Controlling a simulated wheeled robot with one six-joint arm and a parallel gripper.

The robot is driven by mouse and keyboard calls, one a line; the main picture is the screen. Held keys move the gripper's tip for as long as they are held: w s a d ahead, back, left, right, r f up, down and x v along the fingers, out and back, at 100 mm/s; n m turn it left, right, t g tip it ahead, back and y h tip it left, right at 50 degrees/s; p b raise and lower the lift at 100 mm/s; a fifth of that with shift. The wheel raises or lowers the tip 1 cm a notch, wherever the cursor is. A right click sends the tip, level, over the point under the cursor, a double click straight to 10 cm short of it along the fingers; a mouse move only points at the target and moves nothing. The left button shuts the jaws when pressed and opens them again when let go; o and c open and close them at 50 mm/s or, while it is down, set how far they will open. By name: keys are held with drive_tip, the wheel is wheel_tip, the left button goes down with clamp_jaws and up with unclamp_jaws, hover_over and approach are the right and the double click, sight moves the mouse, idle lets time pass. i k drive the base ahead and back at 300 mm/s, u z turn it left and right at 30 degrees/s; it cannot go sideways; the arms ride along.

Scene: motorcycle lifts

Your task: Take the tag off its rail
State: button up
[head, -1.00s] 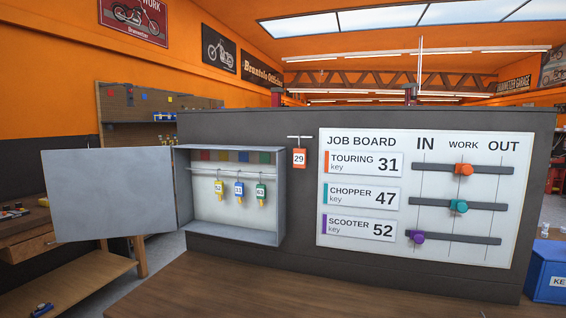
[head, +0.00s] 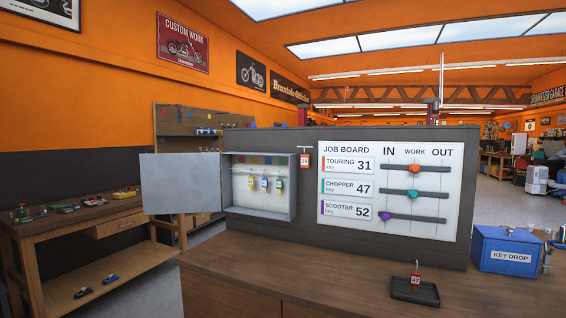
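A red-orange tag with the number 29 (head: 304,161) hangs from a short pale rail (head: 304,148) on the dark panel, between the key cabinet and the job board. The tag hangs upright and nothing covers it. My gripper is not in this view, so I cannot see its state.
The grey key cabinet (head: 292,202) stands open, its door (head: 181,184) swung left; several tags hang inside. The white job board (head: 440,200) has three sliders. A black tray (head: 428,296) with a red tag 47 (head: 415,280) and a blue key drop box (head: 506,262) are on the counter.

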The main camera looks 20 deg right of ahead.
sight(305, 158)
drive_tip(key=u, duration=0.45)
drive_tip(key=i, duration=1.6)
drive_tip(key=z, duration=0.5)
